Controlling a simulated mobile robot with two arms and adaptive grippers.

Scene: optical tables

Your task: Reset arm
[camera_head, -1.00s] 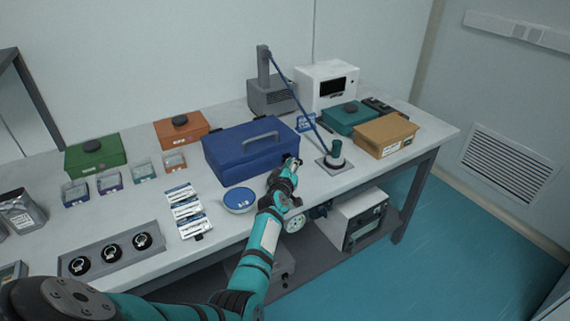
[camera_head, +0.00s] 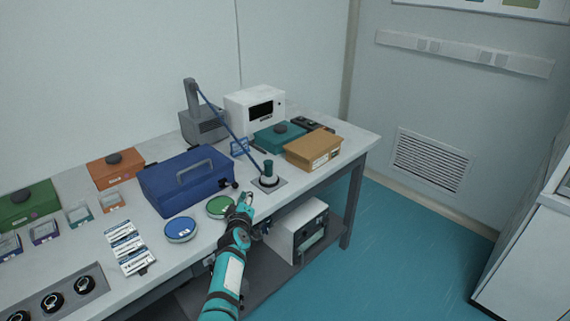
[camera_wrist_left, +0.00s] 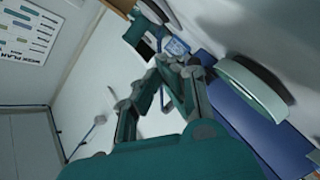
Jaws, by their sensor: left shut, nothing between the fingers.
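My left gripper (camera_head: 246,198) is shut and empty at the table's front edge. It shows just right of a green round dish (camera_head: 219,207) and in front of the blue box (camera_head: 188,180). In the left wrist view its fingers (camera_wrist_left: 165,68) come together with nothing between them, and a blue box face shows to their right. My left arm comes up from the bottom of the head view. My right gripper is not in view.
A blue round dish (camera_head: 180,229) lies left of the green one. The lamp base (camera_head: 269,181) and a tan box (camera_head: 313,148) stand to the right on the table (camera_head: 347,141). The blue floor (camera_head: 400,230) right of the table is clear. A white cabinet (camera_head: 530,250) stands far right.

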